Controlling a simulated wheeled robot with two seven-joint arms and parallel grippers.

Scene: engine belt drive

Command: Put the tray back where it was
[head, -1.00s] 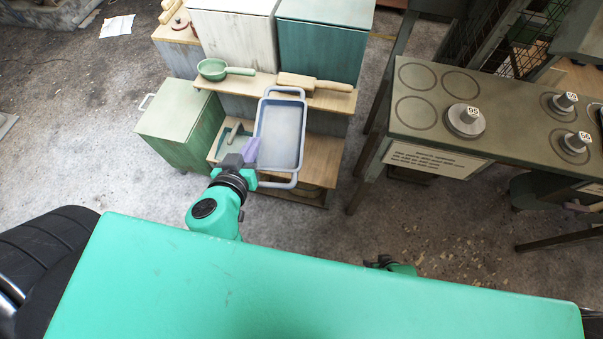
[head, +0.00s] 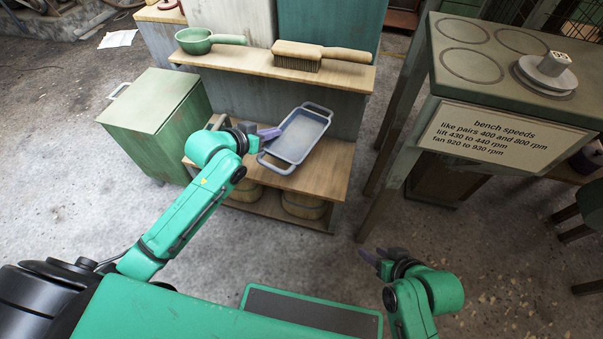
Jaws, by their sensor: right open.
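The tray (head: 300,136) is shallow and blue-grey, with a handle at each end. In the head view it is at the lower wooden shelf (head: 325,172) of the cabinet, set at a slant. I cannot tell if it rests on the board or is just above it. My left gripper (head: 269,134) reaches in from the left with its purple fingers at the tray's left rim, and appears shut on it. The fingertips are partly hidden. My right gripper (head: 374,257) is open and empty, low in front of the cabinet and away from the tray.
The upper shelf (head: 260,66) holds a green ladle-like pan (head: 197,41) and a brush (head: 300,55). A green cabinet (head: 155,120) stands at left. Baskets (head: 304,206) sit below the tray's shelf. A bench with a speeds sign (head: 500,137) stands at right.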

